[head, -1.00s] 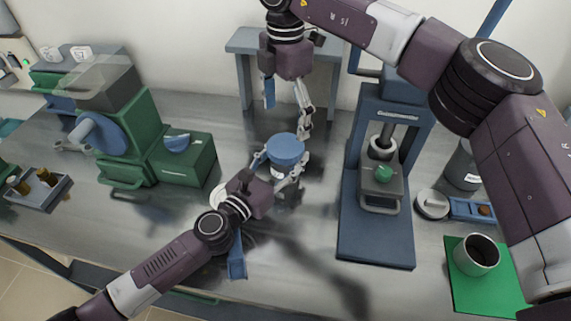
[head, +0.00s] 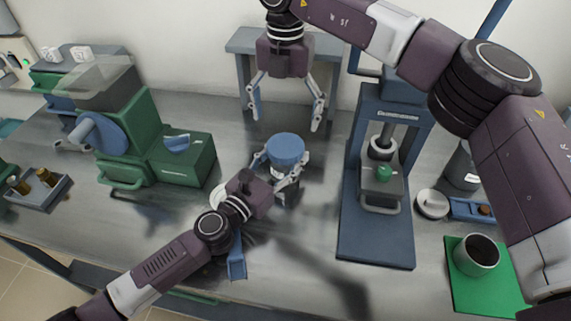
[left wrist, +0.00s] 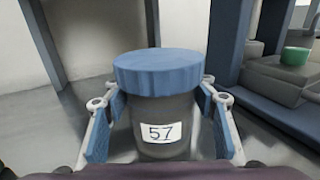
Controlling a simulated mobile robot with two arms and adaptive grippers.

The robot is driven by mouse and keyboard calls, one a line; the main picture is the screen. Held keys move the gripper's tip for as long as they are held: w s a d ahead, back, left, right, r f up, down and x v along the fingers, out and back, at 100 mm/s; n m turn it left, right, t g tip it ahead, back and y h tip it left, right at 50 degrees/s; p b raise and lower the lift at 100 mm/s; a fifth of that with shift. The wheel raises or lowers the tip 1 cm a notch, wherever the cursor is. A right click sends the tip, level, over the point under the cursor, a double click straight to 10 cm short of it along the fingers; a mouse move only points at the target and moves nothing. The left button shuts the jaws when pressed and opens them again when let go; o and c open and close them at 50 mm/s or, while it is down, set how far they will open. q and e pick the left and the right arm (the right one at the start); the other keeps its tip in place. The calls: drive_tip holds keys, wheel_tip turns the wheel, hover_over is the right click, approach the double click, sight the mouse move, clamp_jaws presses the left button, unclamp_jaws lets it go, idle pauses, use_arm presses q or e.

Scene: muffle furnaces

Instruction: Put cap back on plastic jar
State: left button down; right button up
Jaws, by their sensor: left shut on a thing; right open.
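The plastic jar (head: 278,173) stands upright on the bench with its blue cap (head: 286,148) seated on top and looking level. In the left wrist view the grey jar body (left wrist: 161,112) carries a white label reading 57, and the blue cap (left wrist: 158,72) covers its mouth. My left gripper (head: 279,168) is shut on the jar body, one finger on each side below the cap. My right gripper (head: 288,125) is open and empty, pointing down above and behind the cap, apart from it.
A green machine (head: 130,135) stands to the left. A blue-grey stand (head: 243,85) is behind my right gripper.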

drive_tip(key=n, duration=0.9)
drive_tip(key=shift+n, duration=0.4)
drive_tip(key=n, duration=0.4)
drive_tip(key=shift+n, duration=0.3)
drive_tip(key=n, duration=0.4)
drive_tip(key=shift+n, duration=0.4)
drive_tip(key=n, duration=0.4)
drive_tip(key=shift+n, duration=0.4)
drive_tip(key=n, duration=0.4)
drive_tip(key=shift+n, duration=0.4)
drive_tip(key=n, duration=0.4)
drive_tip(key=shift+n, duration=0.3)
drive_tip(key=n, duration=0.3)
drive_tip(key=shift+n, duration=0.4)
